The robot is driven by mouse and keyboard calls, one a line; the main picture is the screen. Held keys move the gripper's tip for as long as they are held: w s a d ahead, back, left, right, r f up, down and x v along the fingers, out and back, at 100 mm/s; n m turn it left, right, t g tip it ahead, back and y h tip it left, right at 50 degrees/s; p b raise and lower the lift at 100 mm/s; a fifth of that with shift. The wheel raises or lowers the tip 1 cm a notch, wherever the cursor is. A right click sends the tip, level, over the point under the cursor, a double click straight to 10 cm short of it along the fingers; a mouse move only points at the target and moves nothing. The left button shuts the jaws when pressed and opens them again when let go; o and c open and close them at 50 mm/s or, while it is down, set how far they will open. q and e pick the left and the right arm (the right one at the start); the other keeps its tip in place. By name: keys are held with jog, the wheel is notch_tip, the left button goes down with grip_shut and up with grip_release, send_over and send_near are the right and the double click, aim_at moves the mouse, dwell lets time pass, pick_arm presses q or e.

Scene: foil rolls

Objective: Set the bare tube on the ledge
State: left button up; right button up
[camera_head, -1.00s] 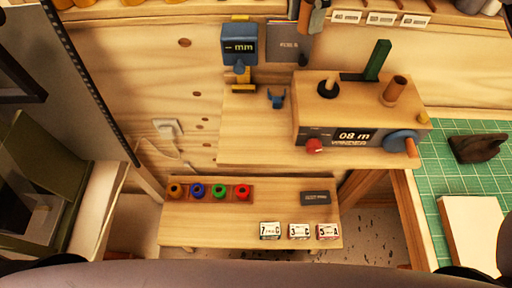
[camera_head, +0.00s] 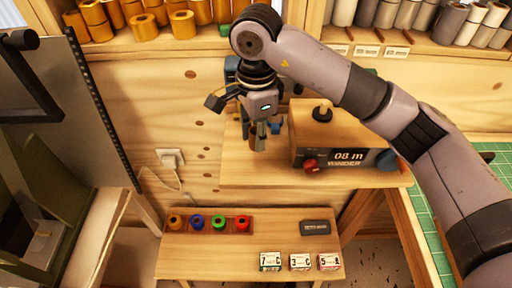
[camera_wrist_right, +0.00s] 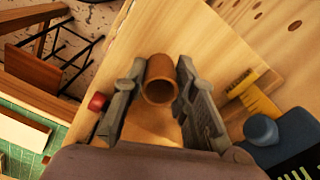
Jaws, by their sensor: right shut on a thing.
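The bare brown tube (camera_wrist_right: 159,80) shows end-on in the right wrist view, between the two fingers of my right gripper (camera_wrist_right: 155,98), which is shut on it. In the head view my right gripper (camera_head: 258,138) points down over the pale wooden ledge (camera_head: 238,172), left of the winder (camera_head: 330,152). The tube is mostly hidden by the fingers there. I cannot tell whether it touches the ledge. My left gripper is not in view.
The winder has a red knob (camera_head: 311,165) facing the ledge. Foil rolls line the upper shelf.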

aim_at(256, 162)
notch_tip(256, 162, down, 2)
notch_tip(256, 162, down, 4)
jog(key=shift+r+p, duration=0.2)
jog(key=shift+p, duration=0.55)
jog(key=shift+f, duration=0.25)
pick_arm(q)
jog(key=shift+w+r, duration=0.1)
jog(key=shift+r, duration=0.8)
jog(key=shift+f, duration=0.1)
pick_arm(e)
jog(key=shift+f+b, duration=0.2)
jog(key=shift+b, duration=0.15)
jog(key=o, duration=0.7)
jog(key=shift+r, duration=0.1)
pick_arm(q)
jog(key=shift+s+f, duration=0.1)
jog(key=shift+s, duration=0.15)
pick_arm(e)
jog(key=shift+o, duration=0.2)
jog(key=shift+r, duration=0.1)
